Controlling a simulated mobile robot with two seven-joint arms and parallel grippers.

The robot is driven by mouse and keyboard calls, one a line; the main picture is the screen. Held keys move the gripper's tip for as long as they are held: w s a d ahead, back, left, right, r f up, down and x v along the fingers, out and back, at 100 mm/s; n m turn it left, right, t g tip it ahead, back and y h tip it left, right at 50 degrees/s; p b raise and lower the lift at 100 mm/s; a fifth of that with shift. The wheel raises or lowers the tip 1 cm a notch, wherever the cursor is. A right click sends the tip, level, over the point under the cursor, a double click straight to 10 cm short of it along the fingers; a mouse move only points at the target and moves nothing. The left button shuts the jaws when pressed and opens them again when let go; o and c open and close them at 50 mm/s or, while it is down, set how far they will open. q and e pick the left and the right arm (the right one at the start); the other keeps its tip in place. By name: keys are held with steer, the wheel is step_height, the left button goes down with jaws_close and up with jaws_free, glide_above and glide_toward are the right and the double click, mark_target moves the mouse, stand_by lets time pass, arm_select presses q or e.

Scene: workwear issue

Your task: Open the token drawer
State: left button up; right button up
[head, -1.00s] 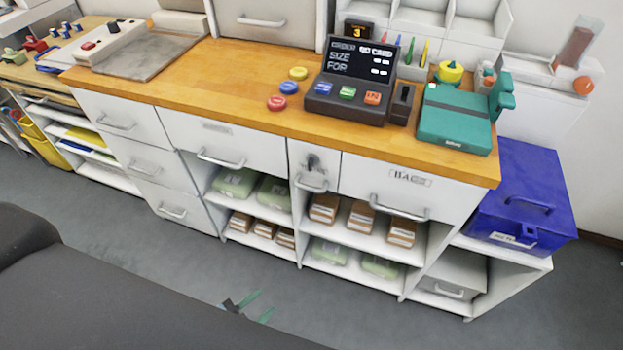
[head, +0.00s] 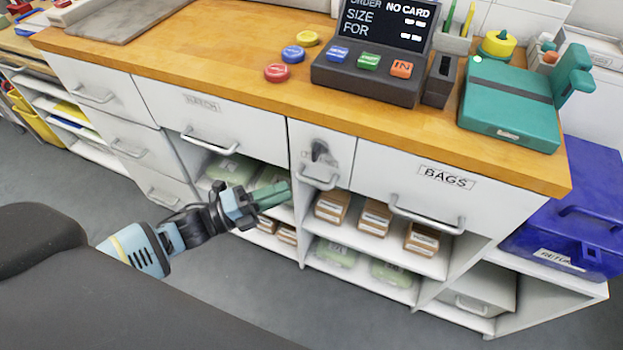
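A narrow white drawer (head: 321,150) with a dark keyhole fitting or key on its front and a grey bar handle (head: 318,181) sits in the middle of the counter front. It looks shut, and I read no label on it. To its left is a wide shut drawer (head: 220,125) with a small unreadable label. To its right is a shut drawer labelled BAGS (head: 400,180). My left gripper (head: 277,195) is in front of the shelves, left of and slightly below the narrow drawer's handle, apart from it. Its greenish fingers overlap, so their opening is unclear. My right gripper is out of view.
The wooden counter (head: 215,60) carries red, blue and yellow round tokens (head: 277,72), a dark button console (head: 368,80) and a teal device (head: 510,105). Open shelves below hold green packs and brown boxes (head: 375,217). A blue case (head: 575,215) stands at right.

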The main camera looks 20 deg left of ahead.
mark_target(311, 180)
arm_select(q)
steer(key=shift+x, duration=3.9)
steer(key=shift+c, duration=0.2)
jaws_close()
